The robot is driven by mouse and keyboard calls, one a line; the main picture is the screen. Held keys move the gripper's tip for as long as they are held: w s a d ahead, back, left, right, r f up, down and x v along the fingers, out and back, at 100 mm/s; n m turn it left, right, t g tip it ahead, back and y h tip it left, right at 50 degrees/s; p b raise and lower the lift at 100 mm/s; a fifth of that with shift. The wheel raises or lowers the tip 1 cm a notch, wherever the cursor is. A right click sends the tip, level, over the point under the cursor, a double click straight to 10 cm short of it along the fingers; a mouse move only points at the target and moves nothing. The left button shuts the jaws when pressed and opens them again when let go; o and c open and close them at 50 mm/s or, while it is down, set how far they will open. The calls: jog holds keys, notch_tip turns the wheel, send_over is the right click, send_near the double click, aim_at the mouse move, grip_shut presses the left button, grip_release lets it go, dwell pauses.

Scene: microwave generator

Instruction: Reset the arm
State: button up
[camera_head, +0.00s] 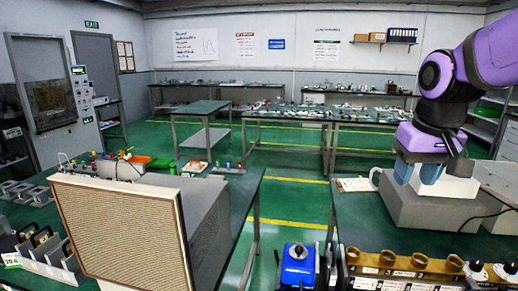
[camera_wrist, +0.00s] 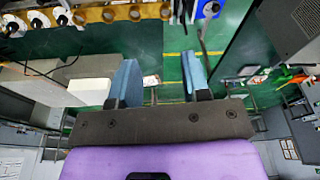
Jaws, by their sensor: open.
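My arm comes in from the right in the head view, with purple and black links. My gripper (camera_head: 417,172) points downward with its two blue fingers apart. It is above or in front of the right table, near a grey box with a pale block (camera_head: 447,186) on it. In the wrist view my gripper (camera_wrist: 160,78) is open, with nothing held between the fingers. The pale block (camera_wrist: 90,92) shows there just left of the left finger. I cannot tell whether they touch.
The right table (camera_head: 355,215) has a row of brass ring parts (camera_head: 405,263) along its near edge. A large tan-fronted box (camera_head: 115,235) stands on the left table. More worktables stand behind.

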jog(key=s+d+r+t, duration=0.1)
jog(key=s+t, duration=0.2)
jog(key=s, duration=1)
jog(key=shift+s+d+r, duration=0.15)
jog(key=shift+s+d, duration=0.1)
jog(key=shift+d, duration=0.1)
